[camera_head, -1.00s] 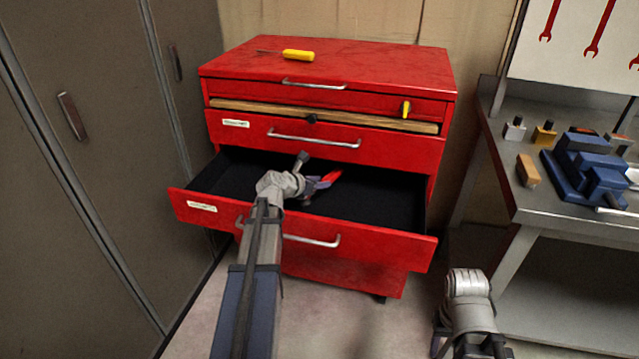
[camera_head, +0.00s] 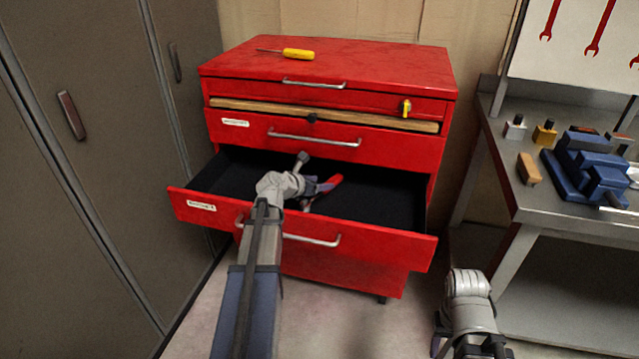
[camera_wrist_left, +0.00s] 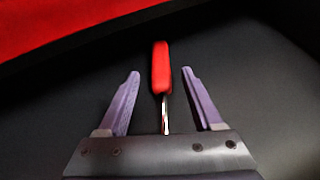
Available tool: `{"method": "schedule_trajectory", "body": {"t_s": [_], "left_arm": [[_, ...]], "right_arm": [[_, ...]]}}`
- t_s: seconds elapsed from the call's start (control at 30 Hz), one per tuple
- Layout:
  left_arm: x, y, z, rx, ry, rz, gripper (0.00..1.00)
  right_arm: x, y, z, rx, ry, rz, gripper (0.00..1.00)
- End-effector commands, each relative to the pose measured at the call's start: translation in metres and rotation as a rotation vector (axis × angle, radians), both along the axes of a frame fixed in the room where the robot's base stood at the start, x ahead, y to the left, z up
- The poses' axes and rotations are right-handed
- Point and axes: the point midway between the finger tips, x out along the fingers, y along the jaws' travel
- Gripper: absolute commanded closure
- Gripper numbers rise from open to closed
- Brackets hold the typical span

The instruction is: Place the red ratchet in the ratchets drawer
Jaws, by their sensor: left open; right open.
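The red ratchet (camera_head: 331,182) lies in the open drawer (camera_head: 390,230) of the red tool cabinet. In the left wrist view the ratchet's red handle (camera_wrist_left: 161,68) and thin metal shank point away from me, between my fingers. My left gripper (camera_head: 318,188) reaches into this drawer and is open. Its two purple fingers (camera_wrist_left: 160,82) stand on either side of the ratchet, with a gap on each side. The ratchet's head is hidden behind the gripper body. My right arm shows at the bottom right, but its fingers cannot be made out. The drawer labels are too small to read.
A closed drawer (camera_head: 380,148) with a handle sits above the open one. A yellow screwdriver (camera_head: 298,54) lies on the cabinet top. A grey locker (camera_head: 95,150) stands left. A workbench (camera_head: 560,213) with a blue vise (camera_head: 590,165) stands right. The drawer's right side is bare.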

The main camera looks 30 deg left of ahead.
Motion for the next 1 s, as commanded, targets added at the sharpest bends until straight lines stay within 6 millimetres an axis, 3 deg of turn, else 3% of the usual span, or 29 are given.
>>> {"method": "schedule_trajectory", "body": {"t_s": [0.07,0.4,0.6,1.0], "left_arm": [[0.000,0.000,0.013,0.000,0.000,0.000,0.33],[-0.066,0.008,0.048,0.000,0.000,0.004,0.33],[-0.092,0.013,0.061,0.000,0.000,0.002,0.33],[-0.105,0.015,0.066,0.000,0.000,0.000,0.33]], "right_arm": [[0.000,0.000,0.013,0.001,0.000,-0.001,0.50],[0.000,0.001,0.048,0.003,0.001,-0.001,0.50],[0.000,0.001,0.061,0.003,0.001,-0.001,0.50],[0.000,0.000,0.066,0.003,0.001,-0.001,0.50]]}}
